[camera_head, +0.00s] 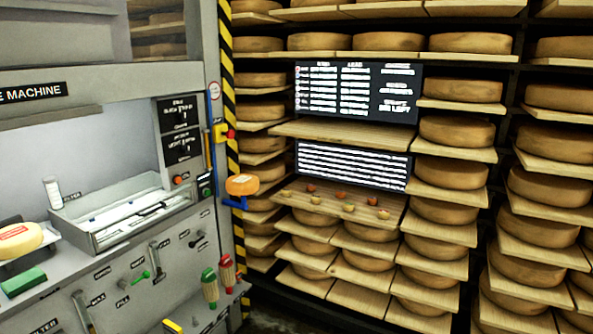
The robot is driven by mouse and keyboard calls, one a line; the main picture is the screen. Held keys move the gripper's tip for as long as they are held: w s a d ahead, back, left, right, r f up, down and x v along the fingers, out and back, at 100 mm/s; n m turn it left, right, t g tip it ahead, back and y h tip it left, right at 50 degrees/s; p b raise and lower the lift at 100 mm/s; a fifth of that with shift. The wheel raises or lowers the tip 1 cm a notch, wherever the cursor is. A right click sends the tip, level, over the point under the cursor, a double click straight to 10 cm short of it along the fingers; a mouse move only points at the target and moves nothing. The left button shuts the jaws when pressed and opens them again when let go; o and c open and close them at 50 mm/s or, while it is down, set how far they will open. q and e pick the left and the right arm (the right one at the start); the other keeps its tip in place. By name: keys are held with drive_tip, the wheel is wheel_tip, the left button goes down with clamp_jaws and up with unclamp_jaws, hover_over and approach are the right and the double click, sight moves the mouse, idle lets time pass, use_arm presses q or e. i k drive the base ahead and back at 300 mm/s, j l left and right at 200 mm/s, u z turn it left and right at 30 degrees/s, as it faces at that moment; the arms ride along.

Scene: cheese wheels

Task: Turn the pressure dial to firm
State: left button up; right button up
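The grey machine (120,270) fills the left side of the head view. Its lower front panel carries several small labelled knobs and levers. These include a green-tipped lever (140,277), a grey lever (157,260) and a small dark knob (198,239). The labels are too small to read clearly, so I cannot tell which one is the pressure dial or where it points. Neither of my grippers is in view.
An open metal tray (85,213) is set in the machine's counter. A green block (23,281) and a pale cheese (18,240) lie at the left. An orange cheese (242,184) rests on a blue bracket. Shelves of cheese wheels (456,131) fill the right.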

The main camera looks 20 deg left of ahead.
sight(184, 149)
drive_tip(key=i, duration=0.65)
drive_tip(key=i+l+u, duration=0.1)
drive_tip(key=i, duration=0.6)
drive_tip(key=i+l+u, duration=0.15)
drive_tip(key=i+u, duration=0.35)
drive_tip(key=i+l+u, duration=0.3)
drive_tip(key=u, duration=0.15)
drive_tip(key=i+l+u, duration=0.65)
drive_tip(key=l+u, duration=0.35)
